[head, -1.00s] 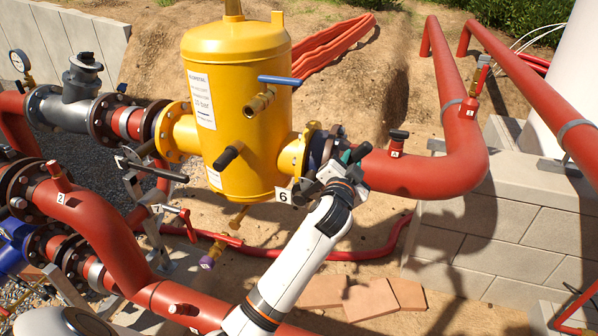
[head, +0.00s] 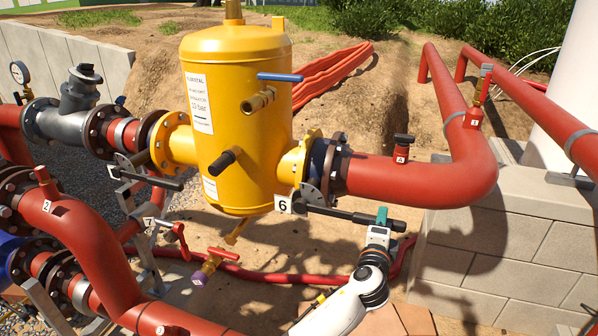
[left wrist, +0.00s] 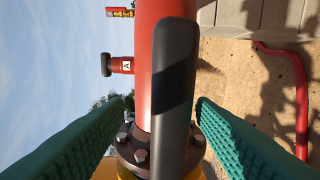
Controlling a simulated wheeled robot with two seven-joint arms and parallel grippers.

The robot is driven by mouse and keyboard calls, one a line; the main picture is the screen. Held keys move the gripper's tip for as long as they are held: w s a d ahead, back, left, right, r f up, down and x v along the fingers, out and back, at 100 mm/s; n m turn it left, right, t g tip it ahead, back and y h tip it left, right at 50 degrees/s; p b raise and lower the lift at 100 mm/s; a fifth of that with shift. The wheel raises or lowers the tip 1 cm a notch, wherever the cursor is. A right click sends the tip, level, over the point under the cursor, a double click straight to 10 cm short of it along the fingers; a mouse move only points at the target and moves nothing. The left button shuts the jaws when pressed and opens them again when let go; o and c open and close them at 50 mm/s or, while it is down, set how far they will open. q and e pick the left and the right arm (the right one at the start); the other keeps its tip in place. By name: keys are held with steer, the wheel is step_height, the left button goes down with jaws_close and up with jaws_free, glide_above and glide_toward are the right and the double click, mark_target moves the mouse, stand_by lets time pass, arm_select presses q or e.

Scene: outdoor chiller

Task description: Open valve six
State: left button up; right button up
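The tag with the number 6 (head: 283,204) hangs below the yellow tank's right flange. Valve six's black lever (head: 342,214) runs right from beside the tag, roughly along the red pipe and in front of it. My left gripper (head: 382,217) is at the lever's outer part. In the left wrist view the lever (left wrist: 174,100) stands between the two green fingers of my left gripper (left wrist: 165,103). The fingers are apart, with a clear gap on the left and a narrow one on the right. My right gripper is not in view.
The yellow tank (head: 237,110) stands left of the valve, with a blue-handled tap (head: 280,77). A block wall (head: 510,245) stands at the right. Sandy ground lies below.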

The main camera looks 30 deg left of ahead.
arm_select(q)
steer(key=o, duration=0.5)
steer(key=p+v, duration=0.1)
steer(key=v, duration=0.6)
steer(key=shift+p, duration=0.35)
